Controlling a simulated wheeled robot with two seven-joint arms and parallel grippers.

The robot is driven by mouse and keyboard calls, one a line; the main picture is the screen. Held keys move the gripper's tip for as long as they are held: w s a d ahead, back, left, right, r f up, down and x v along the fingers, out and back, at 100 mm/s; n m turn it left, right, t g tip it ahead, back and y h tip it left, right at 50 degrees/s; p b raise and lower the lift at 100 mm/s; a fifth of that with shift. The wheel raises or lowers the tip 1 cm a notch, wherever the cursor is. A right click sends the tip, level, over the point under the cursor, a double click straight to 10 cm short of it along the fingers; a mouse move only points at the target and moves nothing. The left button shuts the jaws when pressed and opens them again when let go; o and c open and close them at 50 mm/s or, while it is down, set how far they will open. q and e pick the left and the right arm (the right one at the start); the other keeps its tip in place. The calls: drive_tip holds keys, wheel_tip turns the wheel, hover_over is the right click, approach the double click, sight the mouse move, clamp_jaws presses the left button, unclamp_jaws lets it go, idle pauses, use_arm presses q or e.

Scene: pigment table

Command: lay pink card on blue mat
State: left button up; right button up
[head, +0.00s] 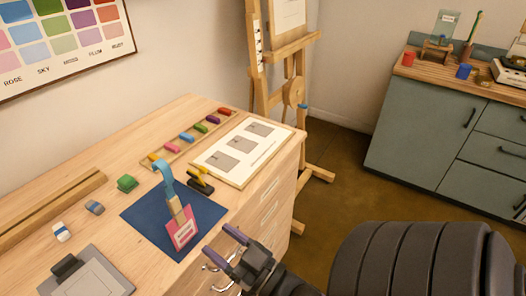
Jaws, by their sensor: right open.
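The pink card (183,237) shows over the front part of the blue mat (145,215), with a pale label on its face. A wooden clip-like piece (176,207) is at its top edge, with a curved blue strip (163,176) rising from it. The card appears to rest on the mat, but I cannot tell if it lies fully flat. My right gripper (226,246) is open and empty, just right of the card and apart from it, near the table's front edge. My left gripper is not in view.
A yellow-and-black item (201,184) stands at the mat's right corner. A green block (127,184) and small erasers (61,232) lie left. A grey clipboard (88,276) is at front left. Behind are a rack of colored sticks (187,138) and a white board (243,150).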

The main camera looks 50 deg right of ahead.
drive_tip(key=s+a+f+g+h, duration=0.15)
drive_tip(key=f+g, duration=0.25)
drive_tip(key=f, duration=0.7)
drive_tip(key=s+f+g+y, duration=0.1)
drive_tip(key=s+f+g, duration=0.25)
drive_tip(key=f, duration=0.65)
drive_tip(key=s+f+n+g, duration=0.1)
drive_tip(key=s+f+g, duration=0.5)
drive_tip(key=s+f, duration=0.2)
drive_tip(key=s+a+f+g+h, duration=0.1)
drive_tip(key=s+f+g, duration=0.5)
drive_tip(key=s, duration=0.7)
wheel_tip(320, 180, down, 2)
drive_tip(key=shift+a+f+n+g, duration=0.1)
drive_tip(key=shift+a+n+g, duration=0.15)
drive_tip(key=shift+n+g, duration=0.15)
